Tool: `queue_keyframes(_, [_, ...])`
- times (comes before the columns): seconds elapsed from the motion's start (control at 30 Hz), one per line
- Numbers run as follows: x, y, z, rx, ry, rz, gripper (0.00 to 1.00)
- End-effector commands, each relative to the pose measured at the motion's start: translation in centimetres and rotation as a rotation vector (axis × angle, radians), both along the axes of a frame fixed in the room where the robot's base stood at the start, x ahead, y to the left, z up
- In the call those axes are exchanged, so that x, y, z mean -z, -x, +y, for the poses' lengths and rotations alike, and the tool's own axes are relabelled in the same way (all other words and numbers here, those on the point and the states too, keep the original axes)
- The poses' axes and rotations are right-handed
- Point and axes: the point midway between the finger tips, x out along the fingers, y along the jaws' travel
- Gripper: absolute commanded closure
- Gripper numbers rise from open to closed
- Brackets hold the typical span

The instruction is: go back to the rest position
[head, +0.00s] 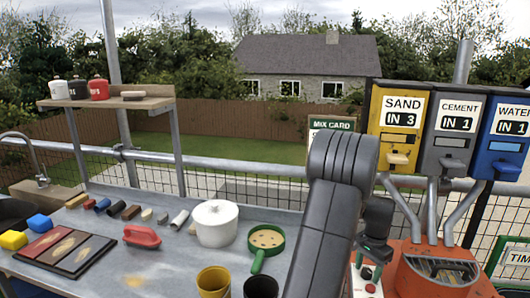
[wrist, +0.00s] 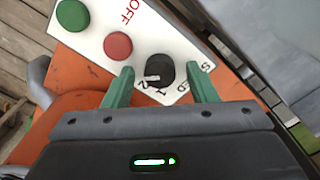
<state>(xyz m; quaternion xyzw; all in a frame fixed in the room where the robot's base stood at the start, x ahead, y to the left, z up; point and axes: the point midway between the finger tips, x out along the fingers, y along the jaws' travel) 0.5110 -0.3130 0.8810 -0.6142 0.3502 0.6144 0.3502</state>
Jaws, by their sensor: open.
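My gripper (head: 374,254) is open over the white control panel (head: 359,287) of the orange mixer (head: 425,262). In the wrist view, its two green fingers (wrist: 157,73) stand on either side of a black knob (wrist: 160,69) marked with numbers. I cannot tell whether they touch it. Nothing else shows between them. A red button (wrist: 118,46) and a green button (wrist: 74,15) sit on the panel beside the knob, with the word OFF near the red one. In the head view, my arm hides part of the bench and the middle ground.
Sand (head: 402,105), cement (head: 458,110) and water (head: 508,120) dispensers stand above the mixer. The grey bench (head: 180,262) carries a white pot (head: 215,223), a green-rimmed sieve (head: 266,240), a yellow cup (head: 214,282) and several small tools. A shelf (head: 110,103) stands at the back left.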

Motion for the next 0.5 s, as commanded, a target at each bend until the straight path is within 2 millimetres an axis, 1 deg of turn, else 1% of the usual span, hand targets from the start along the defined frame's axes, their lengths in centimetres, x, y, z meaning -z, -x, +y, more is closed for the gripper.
queue_keyframes(0.07, [0.23, 0.0, 0.0, 0.0, 0.0, 0.0, 0.48])
queue_keyframes(0.37, [0.15, 0.0, 0.0, -0.003, 0.0, 0.0, 0.48])
queue_keyframes(0.5, [-0.55, -0.05, -0.02, -0.001, 0.001, -0.002, 0.48])
